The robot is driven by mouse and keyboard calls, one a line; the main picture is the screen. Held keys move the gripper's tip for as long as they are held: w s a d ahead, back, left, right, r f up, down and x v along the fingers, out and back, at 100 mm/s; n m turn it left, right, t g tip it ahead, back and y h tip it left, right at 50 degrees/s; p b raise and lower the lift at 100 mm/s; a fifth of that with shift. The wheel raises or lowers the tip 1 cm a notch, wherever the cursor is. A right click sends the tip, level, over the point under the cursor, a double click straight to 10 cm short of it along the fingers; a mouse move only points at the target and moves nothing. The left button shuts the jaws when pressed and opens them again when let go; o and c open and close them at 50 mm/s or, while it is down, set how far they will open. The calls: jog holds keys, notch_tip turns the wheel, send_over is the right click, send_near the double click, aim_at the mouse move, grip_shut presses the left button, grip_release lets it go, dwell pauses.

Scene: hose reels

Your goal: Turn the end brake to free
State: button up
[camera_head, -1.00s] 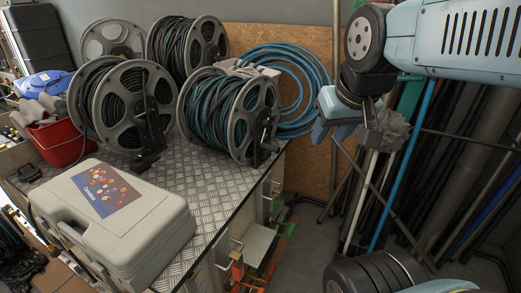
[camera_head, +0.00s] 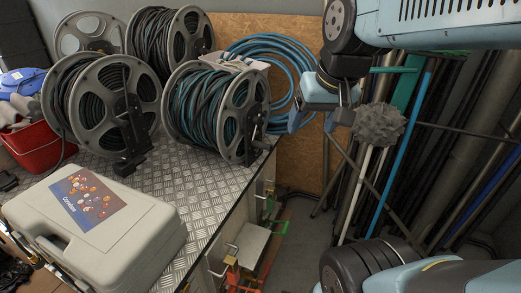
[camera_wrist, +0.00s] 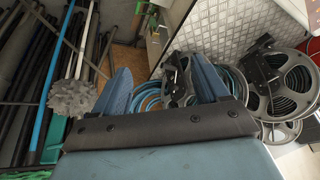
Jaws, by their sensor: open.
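The end reel (camera_head: 213,112), wound with teal and black hose, stands at the right end of the row on the metal bench. Its black bracket (camera_head: 254,128) is on its right face; the brake's setting is too small to read. My gripper (camera_head: 318,118) is open and empty, to the right of this reel and apart from it, in front of the wooden board. In the wrist view, my gripper's two blue fingers (camera_wrist: 160,66) are spread, with the end reel (camera_wrist: 177,80) beyond and between them, partly hidden by the right finger.
Several other reels, one in front at left (camera_head: 100,105), stand on the treadplate bench (camera_head: 205,195). A grey case (camera_head: 95,230) lies at the front. Blue hose (camera_head: 285,60) hangs on the board behind. Poles and a grey spiky brush head (camera_head: 379,125) stand close right of my gripper.

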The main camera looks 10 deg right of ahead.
jog(key=o, duration=0.5)
jog(key=w+a+f+m+g+y, duration=0.1)
jog(key=w+f, duration=0.1)
jog(key=w, duration=0.2)
jog(key=w+a+f+m+g+y, duration=0.1)
jog(key=w+f+m+y, duration=0.1)
jog(key=w, duration=0.2)
jog(key=w+a+f+m+g+y, duration=0.1)
jog(key=w+f+g+y, duration=0.1)
jog(key=w+f, duration=0.1)
jog(key=shift+w+a+m, duration=0.1)
jog(key=shift+w+m, duration=0.3)
jog(key=shift+w, duration=0.05)
jog(key=shift+c, duration=0.2)
jog(key=w+d+f+m+y, duration=0.1)
jog(key=w+f+m+y, duration=0.45)
jog(key=w+f, duration=0.5)
jog(key=m+t+y, duration=0.2)
jog(key=m+t, duration=1)
jog(key=m, duration=0.4)
send_near(258, 151)
jog(key=w+a+f, duration=0.1)
jog(key=w+a, duration=0.3)
jog(key=w, duration=0.2)
jog(key=shift+w+a+f, duration=0.15)
jog(key=shift+a+f, duration=0.1)
jog(key=shift+n, duration=0.25)
jog(key=shift+c, duration=0.5)
